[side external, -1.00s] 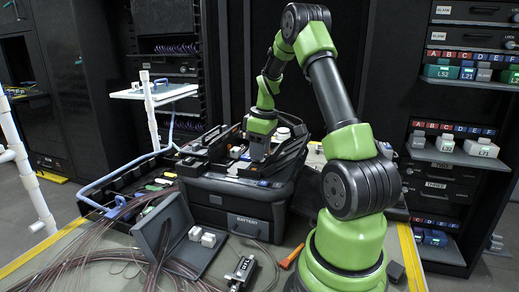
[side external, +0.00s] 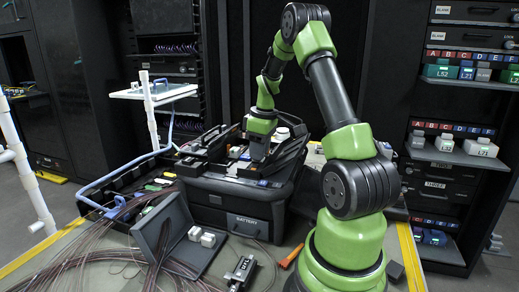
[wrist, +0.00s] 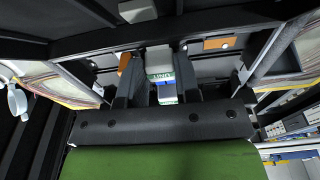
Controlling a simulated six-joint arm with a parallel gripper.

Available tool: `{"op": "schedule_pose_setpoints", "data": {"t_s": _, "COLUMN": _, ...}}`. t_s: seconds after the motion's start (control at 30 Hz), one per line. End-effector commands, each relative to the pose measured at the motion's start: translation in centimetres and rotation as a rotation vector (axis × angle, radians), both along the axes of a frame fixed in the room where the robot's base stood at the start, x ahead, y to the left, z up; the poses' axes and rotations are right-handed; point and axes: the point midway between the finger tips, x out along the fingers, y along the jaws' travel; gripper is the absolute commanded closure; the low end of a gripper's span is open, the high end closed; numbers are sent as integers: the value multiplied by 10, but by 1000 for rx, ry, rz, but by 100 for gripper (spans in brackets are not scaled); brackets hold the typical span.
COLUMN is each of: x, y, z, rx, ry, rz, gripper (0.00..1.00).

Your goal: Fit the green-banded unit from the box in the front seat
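My gripper (wrist: 160,78) points down into the open top of the black battery-labelled case (side external: 240,222). In the wrist view its two fingers stand apart, one on each side of a small pale unit with a green lettered band (wrist: 160,76). A narrow gap seems to show beside the unit, and I see no clear grip on it. A blue-and-white piece (wrist: 166,97) lies just below it in the picture. In the side view my gripper's tips are hidden by the case walls. I cannot make out the front seat for certain.
An open grey box (side external: 178,242) with two white units (side external: 201,236) stands before the case, near loose brown fibres (side external: 95,240). A metal device (side external: 240,270) and an orange tool (side external: 291,256) lie on the bench. Labelled shelves (side external: 460,156) stand at the right.

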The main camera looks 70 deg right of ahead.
Motion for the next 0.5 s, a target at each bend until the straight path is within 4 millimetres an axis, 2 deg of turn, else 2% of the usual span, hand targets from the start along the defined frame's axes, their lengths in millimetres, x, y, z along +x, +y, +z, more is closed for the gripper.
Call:
{"op": "schedule_pose_setpoints", "data": {"t_s": 0.03, "x": -4, "y": -1, "z": -6, "rx": 4, "ry": 14, "rz": 3, "gripper": 51}}
{"op": "schedule_pose_setpoints", "data": {"t_s": 0.37, "x": -4, "y": -1, "z": -6, "rx": 3, "ry": 13, "rz": 4, "gripper": 51}}
{"op": "schedule_pose_setpoints", "data": {"t_s": 0.5, "x": -4, "y": -2, "z": 2, "rx": 1, "ry": 11, "rz": 3, "gripper": 48}}
